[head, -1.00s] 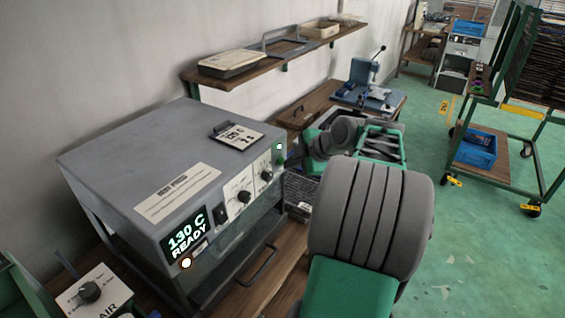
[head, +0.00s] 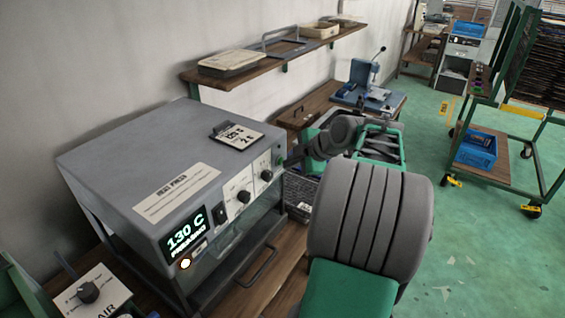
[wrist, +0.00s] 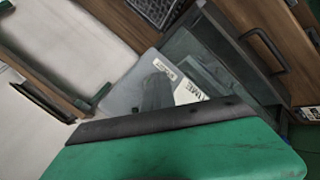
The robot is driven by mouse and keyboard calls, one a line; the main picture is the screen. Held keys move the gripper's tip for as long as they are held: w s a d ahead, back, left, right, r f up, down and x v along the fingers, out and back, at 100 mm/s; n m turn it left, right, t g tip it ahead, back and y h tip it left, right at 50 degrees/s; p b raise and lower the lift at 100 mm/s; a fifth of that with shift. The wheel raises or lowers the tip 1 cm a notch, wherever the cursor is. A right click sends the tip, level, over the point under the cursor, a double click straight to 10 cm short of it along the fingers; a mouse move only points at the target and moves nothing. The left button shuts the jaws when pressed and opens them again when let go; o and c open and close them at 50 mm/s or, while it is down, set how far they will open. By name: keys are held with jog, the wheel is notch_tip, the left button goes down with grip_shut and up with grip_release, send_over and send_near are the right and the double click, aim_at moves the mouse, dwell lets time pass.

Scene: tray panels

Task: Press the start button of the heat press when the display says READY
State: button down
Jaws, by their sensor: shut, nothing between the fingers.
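The heat press (head: 130,165) is a grey box at left in the head view. Its display (head: 185,238) shows "130 C" above a smaller, blurred line that looks like "PRESSING". A round pale lamp (head: 185,264) glows below the display. A small green button (head: 280,159) sits at the right end of the front panel, now dim. My gripper (head: 290,160) is shut and empty, its tip at or very near this button; contact cannot be made out. In the wrist view, the press top (wrist: 140,88) shows beyond a green and black part of mine; the fingertips are hidden.
Knobs (head: 244,197) and a switch line the press front, above a bar handle (head: 258,268). An air control box (head: 90,292) stands at lower left. A shelf (head: 280,62) runs along the wall. A green cart (head: 500,175) stands at right on open floor.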

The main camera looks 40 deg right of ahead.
jog(key=shift+s+d, duration=0.2)
jog(key=shift+s, duration=0.5)
jog(key=s, duration=0.1)
jog(key=s+d+b, duration=0.1)
jog(key=s, duration=0.2)
jog(key=shift+s+d, duration=0.35)
dwell(0.4)
